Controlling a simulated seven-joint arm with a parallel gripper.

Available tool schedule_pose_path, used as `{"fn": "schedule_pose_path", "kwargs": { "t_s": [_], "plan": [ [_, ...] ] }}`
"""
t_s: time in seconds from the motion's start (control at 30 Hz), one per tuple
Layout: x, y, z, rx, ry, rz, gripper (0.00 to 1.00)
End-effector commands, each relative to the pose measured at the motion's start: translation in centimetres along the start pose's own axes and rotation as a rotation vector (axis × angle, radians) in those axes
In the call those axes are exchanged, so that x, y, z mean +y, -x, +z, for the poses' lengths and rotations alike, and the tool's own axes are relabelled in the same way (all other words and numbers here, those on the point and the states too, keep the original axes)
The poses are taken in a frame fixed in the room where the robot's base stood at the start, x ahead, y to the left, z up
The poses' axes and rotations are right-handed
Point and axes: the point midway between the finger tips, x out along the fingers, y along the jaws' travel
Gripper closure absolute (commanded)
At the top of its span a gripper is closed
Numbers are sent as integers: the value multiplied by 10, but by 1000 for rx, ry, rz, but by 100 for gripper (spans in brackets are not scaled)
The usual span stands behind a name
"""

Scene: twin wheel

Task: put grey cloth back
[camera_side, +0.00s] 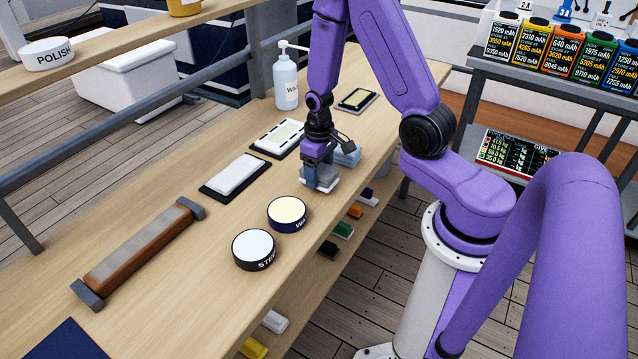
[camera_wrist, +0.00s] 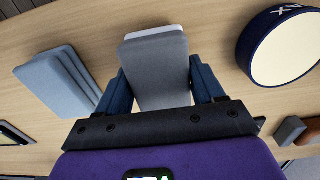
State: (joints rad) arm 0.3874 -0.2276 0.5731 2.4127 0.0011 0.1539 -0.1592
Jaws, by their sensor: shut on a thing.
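My gripper (camera_side: 320,179) points down over the wooden bench, near its right edge. Its blue fingers are shut on a grey block-like piece, apparently the grey cloth (camera_wrist: 158,70), with a white layer showing at its far end. In the side view the fingers mostly hide this piece, and its pale lower edge (camera_side: 327,187) shows low over the bench. I cannot tell whether it touches the wood. A stack of folded blue-grey cloths (camera_wrist: 58,82) lies apart to the left in the wrist view; it also shows behind my gripper in the side view (camera_side: 348,155).
A cream-topped navy tin (camera_side: 288,212) and a white-topped black tin (camera_side: 254,249) stand nearby. White pads on dark trays (camera_side: 236,175) (camera_side: 279,138) lie along the bench. A brown bar (camera_side: 145,247) sits in grey holders. A pump bottle (camera_side: 286,82) stands at the back.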

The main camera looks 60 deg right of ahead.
Motion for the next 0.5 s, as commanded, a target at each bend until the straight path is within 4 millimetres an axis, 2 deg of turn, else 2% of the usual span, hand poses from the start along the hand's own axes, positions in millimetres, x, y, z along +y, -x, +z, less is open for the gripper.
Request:
{"fn": "schedule_pose_path", "kwargs": {
  "t_s": [0.5],
  "plan": [
    [0, -6, 0, 1, 0, 0, 62]
  ]
}}
